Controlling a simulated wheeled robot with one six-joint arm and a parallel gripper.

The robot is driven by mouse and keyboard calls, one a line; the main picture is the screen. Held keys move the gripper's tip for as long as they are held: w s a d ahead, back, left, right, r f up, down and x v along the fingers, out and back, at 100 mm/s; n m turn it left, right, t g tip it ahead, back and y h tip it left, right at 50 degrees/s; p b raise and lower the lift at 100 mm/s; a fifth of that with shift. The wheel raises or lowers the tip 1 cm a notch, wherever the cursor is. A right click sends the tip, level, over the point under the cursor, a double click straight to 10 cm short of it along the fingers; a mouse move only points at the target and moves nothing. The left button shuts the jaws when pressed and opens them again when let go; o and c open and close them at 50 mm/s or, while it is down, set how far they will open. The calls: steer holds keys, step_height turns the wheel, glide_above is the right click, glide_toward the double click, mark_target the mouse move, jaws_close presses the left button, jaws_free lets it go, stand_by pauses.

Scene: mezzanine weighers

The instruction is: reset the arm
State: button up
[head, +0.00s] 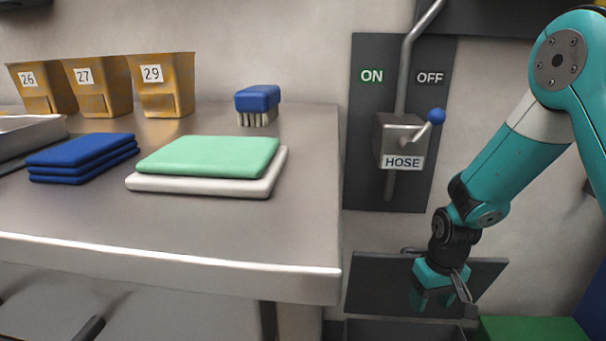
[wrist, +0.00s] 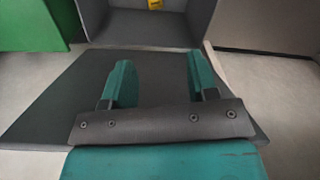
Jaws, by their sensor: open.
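My gripper (head: 442,300) hangs at the end of my teal arm, to the right of the metal table and below the hose switch. It points downward in the head view. In the wrist view my gripper (wrist: 157,80) shows two teal fingers spread apart with nothing between them. Beyond the fingers lie a dark flat panel (wrist: 55,100) and a grey open box (wrist: 188,25) with a small yellow thing (wrist: 155,4) in it.
The metal table (head: 70,215) holds a green pad (head: 208,156) on a white one, folded blue cloths (head: 82,155), a brush (head: 257,100) and yellow bins (head: 165,85). The hose switch (head: 402,145) is on the wall. A green surface (head: 530,329) is low at right.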

steer(key=s+a+r+n+y, duration=0.2)
steer(key=s+a+r, duration=0.4)
steer(key=a+r, duration=0.45)
steer(key=s+a+r+n+y, duration=0.1)
steer(key=s+a+r+n, duration=0.1)
steer(key=s+r, duration=0.5)
steer(key=s+a+r+n+y, duration=0.1)
steer(key=s+a+r+n, duration=0.15)
steer(key=s+r, duration=0.45)
step_height(320, 180, up, 29)
steer(key=s+p, duration=0.1)
steer(key=p, duration=3.1)
steer(key=shift+s+a+m, duration=0.1)
steer(key=shift+m, duration=0.15)
